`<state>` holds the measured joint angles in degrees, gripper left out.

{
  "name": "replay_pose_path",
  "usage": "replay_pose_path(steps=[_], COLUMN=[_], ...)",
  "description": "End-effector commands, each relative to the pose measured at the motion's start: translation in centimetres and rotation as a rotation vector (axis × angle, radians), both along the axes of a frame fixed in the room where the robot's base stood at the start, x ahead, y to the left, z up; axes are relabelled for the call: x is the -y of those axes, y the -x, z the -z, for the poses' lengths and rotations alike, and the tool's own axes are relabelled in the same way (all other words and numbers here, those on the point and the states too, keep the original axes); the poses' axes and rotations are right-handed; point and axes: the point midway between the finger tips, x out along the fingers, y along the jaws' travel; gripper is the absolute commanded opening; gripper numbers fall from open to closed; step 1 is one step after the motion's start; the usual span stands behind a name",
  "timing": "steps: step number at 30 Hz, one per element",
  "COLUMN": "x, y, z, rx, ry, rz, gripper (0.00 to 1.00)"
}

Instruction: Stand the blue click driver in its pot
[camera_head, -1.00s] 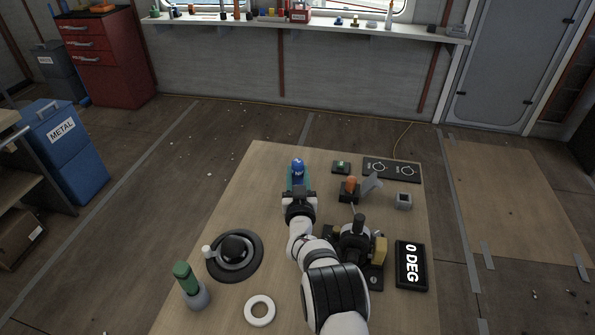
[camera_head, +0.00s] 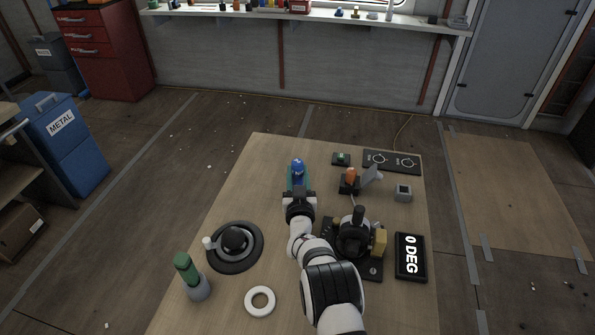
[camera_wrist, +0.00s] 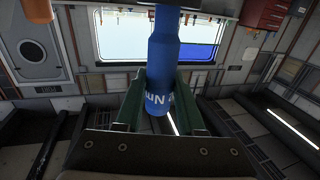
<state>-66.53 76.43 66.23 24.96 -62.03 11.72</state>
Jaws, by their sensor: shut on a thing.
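The blue click driver (camera_head: 298,168) is held upright at the end of my arm, over the back left part of the table. My gripper (camera_head: 298,184) is shut on it. In the wrist view the driver (camera_wrist: 163,62) is a blue cylinder with white lettering, between the two green fingers of my gripper (camera_wrist: 160,100). Its top runs out of that picture. A small grey square holder (camera_head: 403,193) with a dark opening stands on the right of the table, apart from my gripper. I cannot tell whether it is the driver's pot.
A green-topped tool (camera_head: 183,262) stands in a grey round pot (camera_head: 198,288) at front left. A black round dial (camera_head: 234,243), white ring (camera_head: 260,301), dark fixture (camera_head: 357,238), orange-topped piece (camera_head: 351,175) and "0 DEG" display (camera_head: 411,257) occupy the table (camera_head: 240,200).

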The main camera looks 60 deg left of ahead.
Motion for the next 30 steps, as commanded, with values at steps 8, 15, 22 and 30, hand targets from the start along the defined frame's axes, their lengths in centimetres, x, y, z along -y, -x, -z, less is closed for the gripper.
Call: replay_pose_path(steps=[8, 15, 22, 30], x=[-0.01, -0.01, -0.01, 0.01], y=[-0.01, -0.01, -0.01, 0.0], z=[0.05, 0.04, 0.06, 0.14], rx=[0.001, 0.001, 0.001, -0.001], ry=[-0.001, -0.002, -0.001, 0.001], rz=[0.0, 0.0, 0.0, 0.0], gripper=[0.0, 0.4, 0.73, 0.73])
